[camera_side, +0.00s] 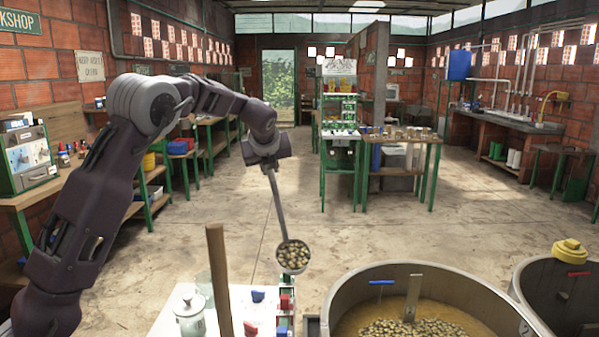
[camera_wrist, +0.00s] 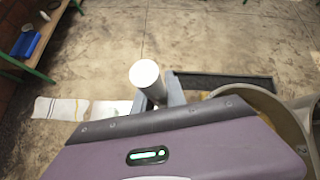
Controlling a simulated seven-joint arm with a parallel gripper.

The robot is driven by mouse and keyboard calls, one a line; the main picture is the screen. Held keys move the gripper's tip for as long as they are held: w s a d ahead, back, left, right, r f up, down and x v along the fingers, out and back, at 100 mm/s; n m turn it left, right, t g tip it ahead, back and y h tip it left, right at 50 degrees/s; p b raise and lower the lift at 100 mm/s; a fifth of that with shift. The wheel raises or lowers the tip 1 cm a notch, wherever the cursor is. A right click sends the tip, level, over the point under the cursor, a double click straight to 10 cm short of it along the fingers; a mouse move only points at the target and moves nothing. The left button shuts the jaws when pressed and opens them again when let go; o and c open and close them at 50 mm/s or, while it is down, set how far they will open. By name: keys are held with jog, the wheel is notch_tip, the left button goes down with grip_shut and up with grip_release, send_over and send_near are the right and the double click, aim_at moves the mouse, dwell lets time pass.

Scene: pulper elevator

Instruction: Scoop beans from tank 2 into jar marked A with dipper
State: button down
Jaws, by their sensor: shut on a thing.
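My gripper (camera_side: 267,165) is shut on the upper end of the dipper handle (camera_side: 279,208). The dipper hangs steeply downward, and its cup (camera_side: 293,256) is full of beans. The cup is in the air left of the large metal tank (camera_side: 345,290), near the white table's right side. Beans (camera_side: 415,328) lie in brownish liquid in that tank; its number is not clearly readable. A pale lidded jar (camera_side: 189,313) stands on the white table, with a clear glass vessel (camera_side: 204,288) behind it. I cannot read an A on either. The wrist view shows the handle's round end (camera_wrist: 145,75) by the fingers.
A wooden post (camera_side: 219,280) rises in front of the white table (camera_side: 165,325). Red and blue parts (camera_side: 284,302) sit at the table's right. A second tank (camera_side: 530,290) with a yellow object (camera_side: 569,252) is at far right. Open floor (camera_side: 230,230) lies behind.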

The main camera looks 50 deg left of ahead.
jog(key=s+a+f+n+g+h, duration=0.2)
jog(key=s+a+f+n+g, duration=0.15)
jog(key=s+a+n, duration=0.55)
jog(key=s+a+f+n+g+h, duration=0.1)
jog(key=s+a+f+n+g, duration=0.25)
jog(key=s+a, duration=0.65)
jog(key=s+a+f+n+g+h, duration=0.2)
jog(key=s+a+f+n+g, duration=0.3)
jog(key=s, duration=0.9)
jog(key=w+d+r+n+g+y, duration=0.1)
jog(key=w+d+r+y, duration=0.3)
jog(key=d, duration=0.5)
jog(key=w+d+r+n+g+y, duration=0.1)
jog(key=w+d+r+n+y, duration=0.1)
jog(key=w+d+y, duration=0.35)
jog(key=w+d+f+n+g+y, duration=0.2)
jog(key=d+f+g+y, duration=0.2)
jog(key=d, duration=0.6)
jog(key=w+d+f+n+g+y, duration=0.1)
jog(key=w+d+f+g+y, duration=0.2)
jog(key=d, duration=0.7)
jog(key=f+g+y, duration=0.1)
jog(key=g+y, duration=0.1)
jog(key=y, duration=0.1)
jog(key=shift+w+d+n+g, duration=0.15)
jog(key=shift+d+n+g, duration=0.15)
jog(key=shift+n, duration=0.05)
